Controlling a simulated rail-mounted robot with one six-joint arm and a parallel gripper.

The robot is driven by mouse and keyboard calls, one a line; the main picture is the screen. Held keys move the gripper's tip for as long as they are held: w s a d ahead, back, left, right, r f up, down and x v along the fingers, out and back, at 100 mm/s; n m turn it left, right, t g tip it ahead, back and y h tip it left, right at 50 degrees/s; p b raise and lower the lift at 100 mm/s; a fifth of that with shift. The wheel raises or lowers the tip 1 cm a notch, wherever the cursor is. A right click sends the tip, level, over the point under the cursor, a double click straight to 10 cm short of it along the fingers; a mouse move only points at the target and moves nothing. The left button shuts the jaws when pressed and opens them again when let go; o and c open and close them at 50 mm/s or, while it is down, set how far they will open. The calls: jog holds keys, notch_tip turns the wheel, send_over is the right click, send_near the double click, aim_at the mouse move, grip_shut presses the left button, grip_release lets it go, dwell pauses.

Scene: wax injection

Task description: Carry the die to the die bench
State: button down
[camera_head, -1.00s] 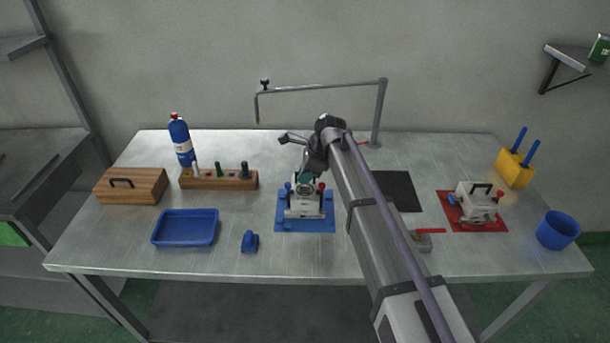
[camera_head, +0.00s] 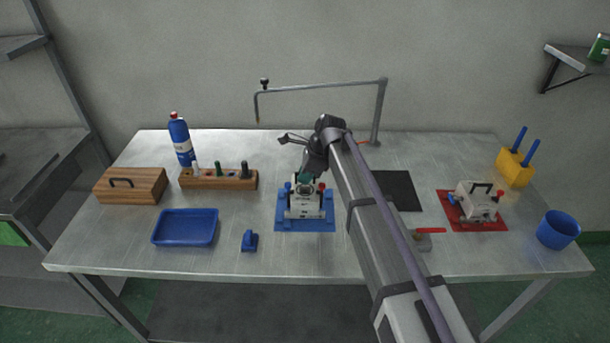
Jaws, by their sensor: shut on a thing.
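A grey, boxy die (camera_head: 305,207) is over the blue mat (camera_head: 305,226) at the middle of the steel bench (camera_head: 340,262). It has a blue knob on its left and a red knob on its right. My gripper (camera_head: 306,183) comes down on the top of this die and is shut on it. The arm partly covers the gripper, and the fingertips are small. I cannot tell whether the die touches the mat. A second grey die (camera_head: 478,202) with a dark handle sits on a red mat (camera_head: 455,221) at the right.
A blue tray (camera_head: 185,242), a small blue clamp-like item (camera_head: 249,241), a wooden box (camera_head: 131,198), a wooden rack (camera_head: 218,182) and a spray bottle (camera_head: 180,140) stand left. A black mat (camera_head: 402,192), blue cup (camera_head: 558,230) and yellow holder (camera_head: 514,168) are right. A metal boom (camera_head: 382,110) rises behind.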

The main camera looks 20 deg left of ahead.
jog(key=shift+f+b, duration=1.15)
dwell(0.5)
jog(key=c, duration=1.1)
grip_release()
jog(key=shift+r, duration=0.1)
jog(key=p+v, duration=1)
jog(key=shift+d+r, duration=0.15)
jog(key=shift+r, duration=0.2)
